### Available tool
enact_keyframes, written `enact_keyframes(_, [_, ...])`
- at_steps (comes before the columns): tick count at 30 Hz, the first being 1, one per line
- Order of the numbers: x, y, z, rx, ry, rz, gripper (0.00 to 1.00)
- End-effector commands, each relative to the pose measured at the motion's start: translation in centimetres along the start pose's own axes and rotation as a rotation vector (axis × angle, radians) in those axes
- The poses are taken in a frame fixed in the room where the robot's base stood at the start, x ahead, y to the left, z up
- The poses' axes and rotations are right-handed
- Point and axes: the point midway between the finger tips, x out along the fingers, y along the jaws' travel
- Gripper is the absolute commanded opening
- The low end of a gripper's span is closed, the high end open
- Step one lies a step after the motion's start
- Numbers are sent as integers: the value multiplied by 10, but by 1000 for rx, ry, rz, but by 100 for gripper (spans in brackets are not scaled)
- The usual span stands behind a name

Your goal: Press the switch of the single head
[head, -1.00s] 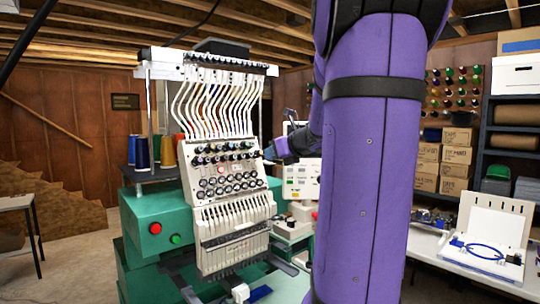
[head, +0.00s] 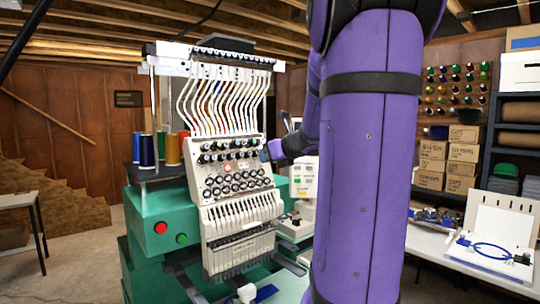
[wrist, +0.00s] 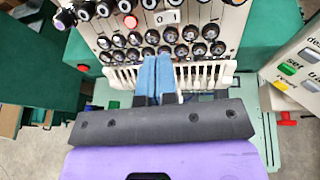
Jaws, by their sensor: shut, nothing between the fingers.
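The single head is the white front of an embroidery machine (head: 240,195), carrying rows of dark round knobs and needle bars. Whether the tips touch the panel is not clear. In the head view, my purple arm hides part of the gripper.
A green box at the machine's left has a red button (head: 160,227) and a green button (head: 181,238). Thread cones (head: 147,151) stand at left; a white table (head: 440,250) is at right.

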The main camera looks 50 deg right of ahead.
Motion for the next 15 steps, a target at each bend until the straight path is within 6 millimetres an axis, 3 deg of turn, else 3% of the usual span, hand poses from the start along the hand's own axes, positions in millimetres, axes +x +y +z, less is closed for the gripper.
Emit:
enact_keyframes(9, [61, 1, -1, 1, 3, 3, 0])
enact_keyframes(15, [86, 1, 0, 0, 1, 2, 0])
